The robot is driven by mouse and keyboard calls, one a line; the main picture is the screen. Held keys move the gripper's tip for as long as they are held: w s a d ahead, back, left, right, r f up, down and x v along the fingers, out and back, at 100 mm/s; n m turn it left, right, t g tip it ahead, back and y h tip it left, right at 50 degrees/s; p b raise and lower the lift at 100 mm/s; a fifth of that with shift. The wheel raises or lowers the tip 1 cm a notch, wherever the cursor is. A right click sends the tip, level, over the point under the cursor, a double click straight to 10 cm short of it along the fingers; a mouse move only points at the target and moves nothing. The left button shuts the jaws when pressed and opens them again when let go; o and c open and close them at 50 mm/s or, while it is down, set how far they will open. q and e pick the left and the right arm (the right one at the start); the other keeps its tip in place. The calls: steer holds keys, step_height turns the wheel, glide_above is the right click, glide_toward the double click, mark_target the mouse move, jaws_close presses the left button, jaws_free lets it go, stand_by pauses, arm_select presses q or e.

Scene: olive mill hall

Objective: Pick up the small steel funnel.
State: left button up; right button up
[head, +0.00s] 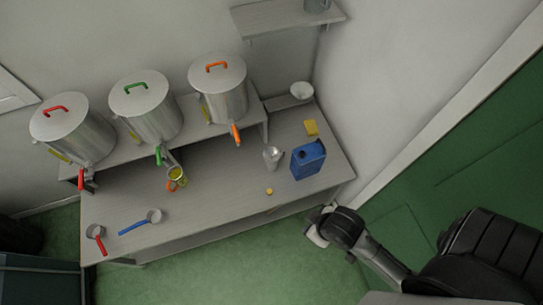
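A small steel piece that looks like the funnel (272,158) stands on the grey bench (220,205), just left of a blue canister (308,160). It is small in view, so its exact shape is hard to tell. My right gripper (316,229) is off the bench's front right edge, below and to the right of the funnel and apart from it. Its fingers are too small and turned to show whether they are open. My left gripper is not in view.
Three lidded steel drums with red, green and orange taps (236,135) stand on a raised shelf. A measure with yellow-green contents (177,174) is under the green tap.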

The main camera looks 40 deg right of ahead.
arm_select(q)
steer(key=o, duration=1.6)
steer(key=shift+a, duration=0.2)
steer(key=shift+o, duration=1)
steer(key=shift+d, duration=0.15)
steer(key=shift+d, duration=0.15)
